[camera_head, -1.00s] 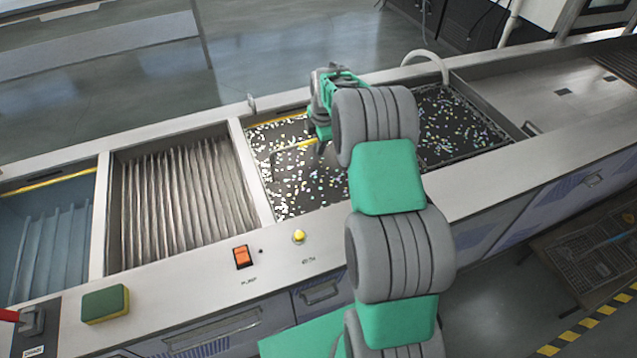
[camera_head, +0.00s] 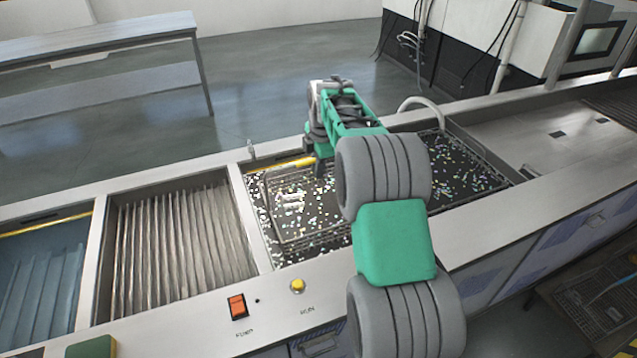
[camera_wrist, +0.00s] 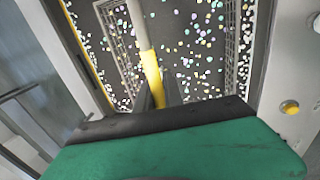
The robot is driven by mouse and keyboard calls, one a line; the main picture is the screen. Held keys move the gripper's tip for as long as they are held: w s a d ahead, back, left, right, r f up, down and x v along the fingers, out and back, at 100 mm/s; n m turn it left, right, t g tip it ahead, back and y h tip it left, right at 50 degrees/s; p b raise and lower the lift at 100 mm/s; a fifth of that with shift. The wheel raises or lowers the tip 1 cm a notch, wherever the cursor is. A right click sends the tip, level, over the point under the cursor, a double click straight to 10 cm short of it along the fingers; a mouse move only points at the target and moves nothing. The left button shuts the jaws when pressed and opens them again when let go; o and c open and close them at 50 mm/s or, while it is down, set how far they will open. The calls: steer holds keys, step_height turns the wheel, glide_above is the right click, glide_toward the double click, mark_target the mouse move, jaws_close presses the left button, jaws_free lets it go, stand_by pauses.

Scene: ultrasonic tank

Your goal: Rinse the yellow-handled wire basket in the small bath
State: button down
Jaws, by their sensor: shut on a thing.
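The wire basket (camera_head: 272,215) hangs over the speckled dark tank (camera_head: 262,232), with its wire rim showing left of my arm. Its yellow handle (camera_head: 290,164) reaches my gripper (camera_head: 320,168). In the wrist view, the yellow handle (camera_wrist: 151,78) runs between the fingers of my gripper (camera_wrist: 158,92), which is shut on it. The basket's mesh sides (camera_wrist: 118,45) show to either side of the handle. I cannot tell whether the basket's underside touches the liquid. My arm hides the middle of the tank.
A ribbed steel basin (camera_head: 180,240) lies left of the speckled tank, and a blue-water bath (camera_head: 45,265) lies farther left. Steel walls divide them. An orange switch (camera_head: 237,306) and yellow button (camera_head: 297,286) sit on the front ledge. A curved pipe (camera_head: 420,101) stands behind the tank.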

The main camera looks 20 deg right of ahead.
step_height(320, 180, up, 14)
steer(key=p, duration=0.8)
steer(key=shift+f, duration=0.2)
stand_by(5.9)
